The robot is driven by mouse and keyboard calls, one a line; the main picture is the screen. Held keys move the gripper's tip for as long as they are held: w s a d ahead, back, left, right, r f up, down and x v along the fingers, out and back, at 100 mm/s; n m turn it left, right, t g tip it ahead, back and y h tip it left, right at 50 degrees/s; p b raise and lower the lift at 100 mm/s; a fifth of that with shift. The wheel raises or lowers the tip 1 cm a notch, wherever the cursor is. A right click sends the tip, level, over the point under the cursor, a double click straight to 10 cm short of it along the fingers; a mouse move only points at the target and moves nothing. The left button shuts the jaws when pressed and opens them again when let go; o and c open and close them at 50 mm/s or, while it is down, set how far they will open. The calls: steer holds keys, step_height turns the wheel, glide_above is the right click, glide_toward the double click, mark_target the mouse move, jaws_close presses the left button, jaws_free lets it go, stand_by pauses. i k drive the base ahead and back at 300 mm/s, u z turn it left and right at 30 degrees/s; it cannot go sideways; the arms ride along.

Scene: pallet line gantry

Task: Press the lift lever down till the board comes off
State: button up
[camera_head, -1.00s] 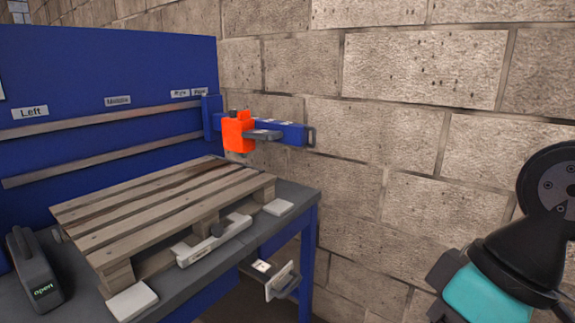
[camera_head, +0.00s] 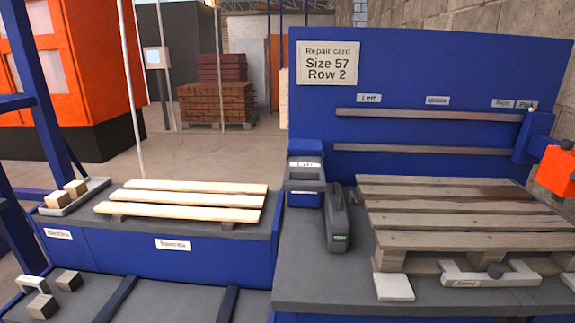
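A worn grey-brown pallet (camera_head: 450,212) lies on the dark bench (camera_head: 310,285) at the right, with several top boards. One far board (camera_head: 500,194) is darker at its right part. An orange tool head (camera_head: 556,172) on a blue mount shows at the right edge, partly cut off. I cannot make out a part marked as the lift lever. My gripper is not in view.
A dark handheld device (camera_head: 338,222) with a green display and a blue box (camera_head: 305,182) stand left of the pallet. The repair card (camera_head: 328,62) reads Size 57, Row 2. Pale spare boards (camera_head: 190,200) and a block tray (camera_head: 72,200) are at the left.

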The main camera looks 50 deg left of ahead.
mark_target(297, 168)
steer(key=u, duration=1.7)
